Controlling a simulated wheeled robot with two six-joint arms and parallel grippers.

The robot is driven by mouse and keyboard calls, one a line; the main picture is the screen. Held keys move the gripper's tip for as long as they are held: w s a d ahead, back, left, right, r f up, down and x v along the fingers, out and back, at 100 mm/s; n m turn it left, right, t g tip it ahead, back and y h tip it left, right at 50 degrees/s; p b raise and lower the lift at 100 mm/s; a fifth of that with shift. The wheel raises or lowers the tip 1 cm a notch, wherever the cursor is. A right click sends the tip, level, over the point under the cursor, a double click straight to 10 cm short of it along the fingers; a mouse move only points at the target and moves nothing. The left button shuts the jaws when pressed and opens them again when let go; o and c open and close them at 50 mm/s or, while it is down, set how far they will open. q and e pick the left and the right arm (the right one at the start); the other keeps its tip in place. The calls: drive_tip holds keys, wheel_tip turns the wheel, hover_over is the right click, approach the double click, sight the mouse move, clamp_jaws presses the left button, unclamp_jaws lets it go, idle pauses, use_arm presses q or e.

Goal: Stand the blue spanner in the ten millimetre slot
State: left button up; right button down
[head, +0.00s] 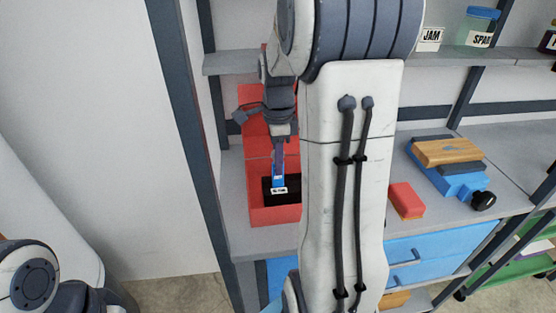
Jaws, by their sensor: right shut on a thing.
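My right gripper (280,140) is at the red holder on the workbench, shut on the blue spanner. The blue spanner (278,172) hangs upright below the fingers, with its lower end at the dark opening of the holder. The red holder (268,215) has a taller back and a black recess in front. A small white label shows by the spanner's lower end, too small to read. I cannot tell how deep the spanner sits or which slot it is in. My forearm hides the holder's right side. My left gripper is out of view.
A red block (406,200) lies on the bench (460,210) right of my forearm. Behind it, a wooden block (447,152) rests on a blue tool with a black knob. A shelf above holds jars. Blue drawers (430,249) are below. A dark upright (190,120) stands left of the holder.

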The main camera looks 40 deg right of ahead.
drive_tip(key=shift+f+b, duration=1.05)
drive_tip(key=shift+f, duration=0.7)
drive_tip(key=c, duration=0.8)
unclamp_jaws()
drive_tip(key=shift+o, duration=0.2)
drive_tip(key=shift+r, duration=0.15)
wheel_tip(320, 180, up, 10)
drive_tip(key=shift+r+p, duration=0.1)
drive_tip(key=shift+p, duration=0.45)
